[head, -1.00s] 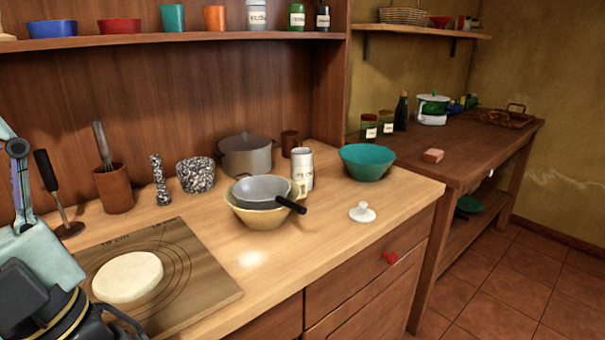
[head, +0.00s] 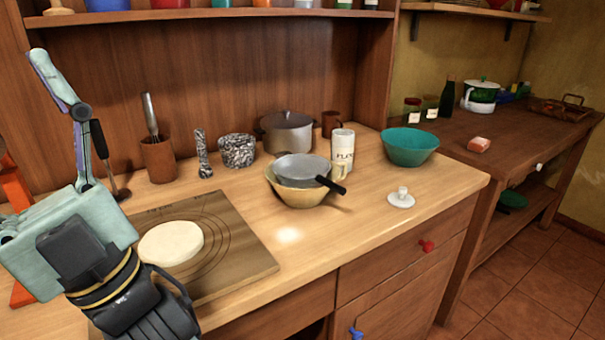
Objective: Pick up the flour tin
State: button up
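The flour tin (head: 342,150) is a white cylinder with dark lettering on its side. It stands upright on the wooden counter, behind a cream bowl (head: 300,197) with a grey pan (head: 302,168) nested in it. The bowl, the pan and a small cream mug (head: 340,173) overlap its lower part in the view. My gripper (head: 45,75) is at the far left, pale teal with a black wrist, well apart from the tin. One finger shows clearly; the other cannot be made out, so the opening is unclear. I see nothing held in it.
A white lid (head: 401,199) lies in front. Dough (head: 171,243) lies on a board (head: 240,262). Another white canister (head: 306,4) shows on the shelf.

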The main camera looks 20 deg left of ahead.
aim_at(342, 149)
jog(key=u, duration=0.2)
jog(key=i+l+u, duration=0.15)
jog(key=l+u, duration=0.3)
jog(key=i+l+u, duration=0.1)
jog(key=l+u, duration=0.3)
jog(key=l, duration=0.7)
jog(key=i+l+u, duration=0.15)
jog(key=l, duration=0.5)
jog(key=i+j, duration=0.2)
jog(key=i, duration=0.25)
